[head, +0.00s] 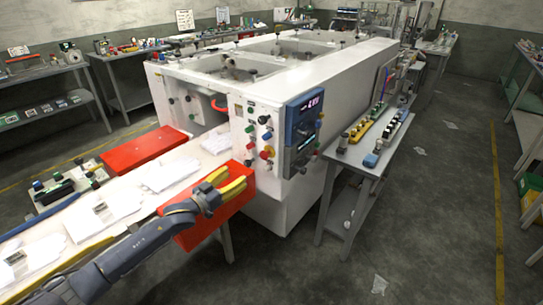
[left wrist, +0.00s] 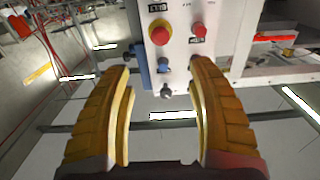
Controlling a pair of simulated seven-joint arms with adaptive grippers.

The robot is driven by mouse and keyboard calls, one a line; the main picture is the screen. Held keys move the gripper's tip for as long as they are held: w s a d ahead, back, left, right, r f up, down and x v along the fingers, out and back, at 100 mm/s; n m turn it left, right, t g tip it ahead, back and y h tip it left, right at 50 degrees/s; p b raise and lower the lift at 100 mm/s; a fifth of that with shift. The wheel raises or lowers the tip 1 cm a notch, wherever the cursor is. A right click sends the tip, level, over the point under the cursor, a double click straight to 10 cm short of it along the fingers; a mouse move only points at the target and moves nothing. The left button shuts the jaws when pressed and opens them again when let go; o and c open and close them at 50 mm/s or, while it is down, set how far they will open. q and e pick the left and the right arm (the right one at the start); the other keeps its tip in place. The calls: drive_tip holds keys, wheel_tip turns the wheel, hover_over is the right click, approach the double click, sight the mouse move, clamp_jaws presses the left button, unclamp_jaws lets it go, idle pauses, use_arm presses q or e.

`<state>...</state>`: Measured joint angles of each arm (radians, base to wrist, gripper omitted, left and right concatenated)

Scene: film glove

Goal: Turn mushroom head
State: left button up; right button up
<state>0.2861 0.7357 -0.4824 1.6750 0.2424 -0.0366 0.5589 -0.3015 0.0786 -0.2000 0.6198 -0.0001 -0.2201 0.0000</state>
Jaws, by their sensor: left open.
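The red mushroom head (left wrist: 160,32) sits on a yellow collar on a pale control panel (left wrist: 181,58) in the left wrist view. In the head view a red button (head: 266,153), likely the same one, shows low on the white machine's front panel. My left gripper (head: 237,178) has yellow fingers and is open, in front of and below this panel, over the red box top. My right gripper is not in view.
A smaller red button (left wrist: 199,30) is beside the mushroom head. Several other knobs and a blue display unit (head: 303,128) crowd the machine front. A red box (head: 205,228) and a conveyor with white gloves (head: 160,172) lie below. A side table (head: 352,155) stands right.

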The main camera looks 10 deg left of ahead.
sight(263, 156)
use_arm(q)
drive_tip(key=x, duration=1.7)
drive_tip(key=shift+w+d+r, duration=0.1)
clamp_jaws()
